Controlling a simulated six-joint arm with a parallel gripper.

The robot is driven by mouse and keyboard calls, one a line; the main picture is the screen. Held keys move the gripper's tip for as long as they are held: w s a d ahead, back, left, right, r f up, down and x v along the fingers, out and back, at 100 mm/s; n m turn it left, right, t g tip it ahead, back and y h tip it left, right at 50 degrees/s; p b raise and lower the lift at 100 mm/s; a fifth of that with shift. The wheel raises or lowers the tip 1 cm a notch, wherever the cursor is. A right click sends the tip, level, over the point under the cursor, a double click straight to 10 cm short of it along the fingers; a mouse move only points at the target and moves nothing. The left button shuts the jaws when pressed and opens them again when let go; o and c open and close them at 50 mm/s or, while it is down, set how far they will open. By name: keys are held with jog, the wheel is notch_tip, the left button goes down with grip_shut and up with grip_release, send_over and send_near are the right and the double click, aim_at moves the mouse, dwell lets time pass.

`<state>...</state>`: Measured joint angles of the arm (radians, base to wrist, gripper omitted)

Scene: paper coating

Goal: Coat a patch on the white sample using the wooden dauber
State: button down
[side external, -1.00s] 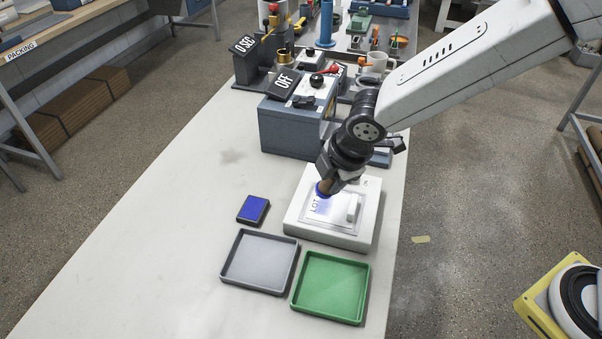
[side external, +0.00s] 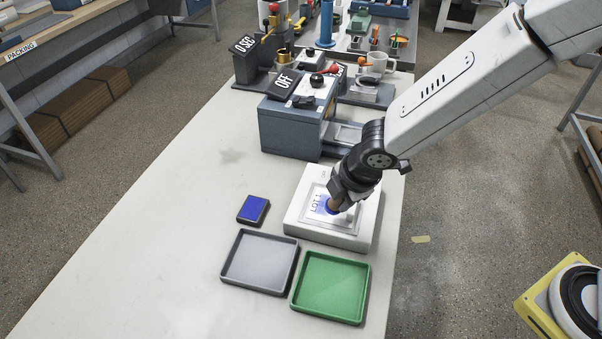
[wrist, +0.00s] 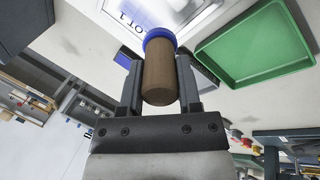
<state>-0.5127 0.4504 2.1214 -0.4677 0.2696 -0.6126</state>
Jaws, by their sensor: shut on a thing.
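My gripper (side external: 343,192) is shut on the wooden dauber (wrist: 160,78), a brown cylinder with a blue end; the dauber also shows in the side view (side external: 334,204). The dauber's blue end is low over the white sample (side external: 314,217), on the white block (side external: 360,238). I cannot tell whether it touches the sample. The sample bears "LOT 1" lettering and a blue patch (side external: 321,204) beside the dauber. My gripper and the dauber hide part of the sample. The sample shows partly at the top of the wrist view (wrist: 185,12).
A blue ink pad (side external: 253,210) lies left of the block. A grey tray (side external: 227,281) and a green tray (side external: 330,317) lie in front. The left of the table is clear.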

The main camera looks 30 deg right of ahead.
notch_tip(320, 180, down, 2)
jog(key=shift+f, duration=0.2)
jog(key=shift+w+d+f, duration=0.25)
jog(key=shift+f, duration=0.35)
jog(key=shift+w+d, duration=2.25)
jog(key=shift+s+a, duration=2.4)
jog(key=shift+a, duration=0.05)
jog(key=shift+s+a+r, duration=0.1)
jog(key=shift+r, duration=3.95)
